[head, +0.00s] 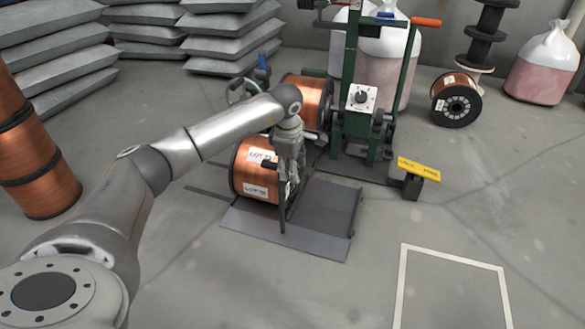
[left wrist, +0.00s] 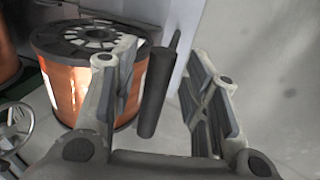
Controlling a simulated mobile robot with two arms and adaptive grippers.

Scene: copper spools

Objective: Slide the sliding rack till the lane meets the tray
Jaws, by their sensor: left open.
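My left gripper (head: 286,186) points down in front of a copper spool (head: 252,178) with white labels. In the left wrist view its two fingers (left wrist: 162,85) are apart, with a dark cylindrical handle (left wrist: 154,95) between them; I cannot tell whether either finger touches it. A copper spool with a dark flange (left wrist: 85,75) stands beyond the left finger. A grey tray-like plate (head: 327,207) lies on the floor right of the gripper. The rack and its lane are partly hidden by my arm and the spools, so I cannot tell how lane and tray line up. My right gripper is not in view.
A green frame (head: 352,120) with a control box (head: 361,98) stands behind the plate. A yellow sign (head: 418,168) is to its right. Another copper spool (head: 305,97) sits behind my forearm. Stacked copper spools (head: 35,165) stand left.

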